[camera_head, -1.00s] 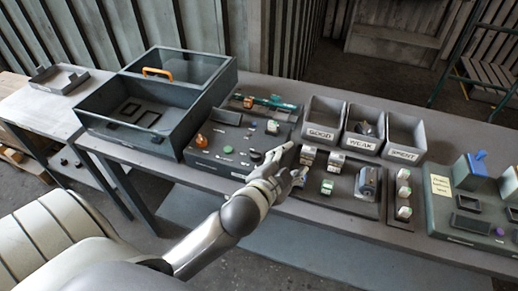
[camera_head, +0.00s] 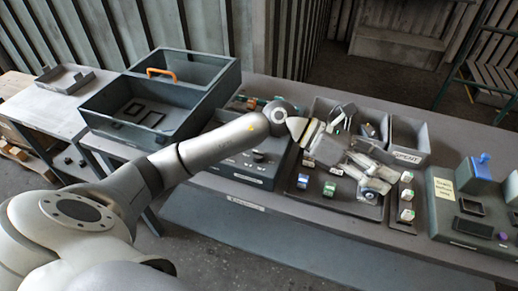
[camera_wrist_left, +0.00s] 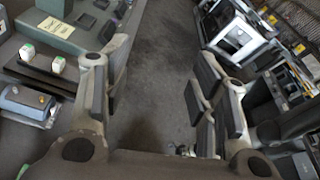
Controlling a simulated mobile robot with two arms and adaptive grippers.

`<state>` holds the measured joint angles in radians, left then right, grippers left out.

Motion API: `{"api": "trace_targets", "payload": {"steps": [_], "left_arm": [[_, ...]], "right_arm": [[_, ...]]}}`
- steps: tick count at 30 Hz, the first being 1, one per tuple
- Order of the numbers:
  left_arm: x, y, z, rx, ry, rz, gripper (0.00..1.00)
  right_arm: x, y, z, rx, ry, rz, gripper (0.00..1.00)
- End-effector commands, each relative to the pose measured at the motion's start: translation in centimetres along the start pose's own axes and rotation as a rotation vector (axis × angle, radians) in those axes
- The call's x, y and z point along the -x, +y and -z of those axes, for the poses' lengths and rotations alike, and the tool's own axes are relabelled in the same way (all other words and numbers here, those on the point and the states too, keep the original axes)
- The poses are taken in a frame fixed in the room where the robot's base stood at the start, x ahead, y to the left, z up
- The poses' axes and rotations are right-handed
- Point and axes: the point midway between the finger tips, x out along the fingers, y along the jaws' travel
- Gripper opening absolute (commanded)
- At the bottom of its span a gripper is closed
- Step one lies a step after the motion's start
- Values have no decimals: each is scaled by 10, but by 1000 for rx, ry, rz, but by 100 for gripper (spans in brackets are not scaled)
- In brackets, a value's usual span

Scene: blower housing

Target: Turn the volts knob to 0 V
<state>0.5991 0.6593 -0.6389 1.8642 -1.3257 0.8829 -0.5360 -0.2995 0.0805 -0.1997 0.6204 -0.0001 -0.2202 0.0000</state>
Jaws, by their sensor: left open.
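The dark control panel (camera_head: 245,172) with small knobs and buttons stands on the bench in the head view, mostly behind my left arm. A dark round knob (camera_head: 258,155) shows on it below the arm. I cannot read which knob is the volts knob or where it points. My left gripper (camera_head: 372,176) is open over the parts tray (camera_head: 322,202), right of the panel and apart from it. In the left wrist view the two fingers (camera_wrist_left: 160,85) stand wide apart with nothing between them. My right gripper is not in view.
A grey box with an orange handle (camera_head: 160,71) stands left of the panel. Bins, one the SPENT bin (camera_head: 408,157), stand behind the gripper. A green-grey station with a yellow label (camera_head: 443,189) is at right. Small blocks (camera_head: 406,195) stand beside the tray.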

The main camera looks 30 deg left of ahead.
Motion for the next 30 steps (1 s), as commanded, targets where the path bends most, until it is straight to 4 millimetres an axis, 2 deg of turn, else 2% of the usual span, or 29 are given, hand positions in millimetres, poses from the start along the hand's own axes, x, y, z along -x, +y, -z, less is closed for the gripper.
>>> {"api": "trace_targets", "payload": {"steps": [5, 8, 9, 12, 15, 18, 21, 23, 26, 30], "left_arm": [[48, 44, 47, -200, 411, -73, 54], [92, 71, 68, -265, 647, -121, 54], [114, 80, 74, -279, 739, -142, 54], [169, 99, 82, -290, 953, -191, 54], [219, 109, 84, -273, 1120, -232, 54], [254, 112, 83, -247, 1232, -258, 54], [273, 112, 82, -228, 1292, -271, 54], [278, 112, 83, -222, 1308, -273, 54], [278, 114, 90, -218, 1314, -272, 54], [273, 119, 109, -216, 1314, -269, 54]], "right_arm": [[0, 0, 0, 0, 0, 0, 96], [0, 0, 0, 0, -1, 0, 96], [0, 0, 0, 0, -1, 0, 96], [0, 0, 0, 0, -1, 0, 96], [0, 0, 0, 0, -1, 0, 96], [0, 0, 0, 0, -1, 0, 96], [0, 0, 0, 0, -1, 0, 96], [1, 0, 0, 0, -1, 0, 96], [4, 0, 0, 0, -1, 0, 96], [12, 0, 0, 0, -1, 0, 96]]}}
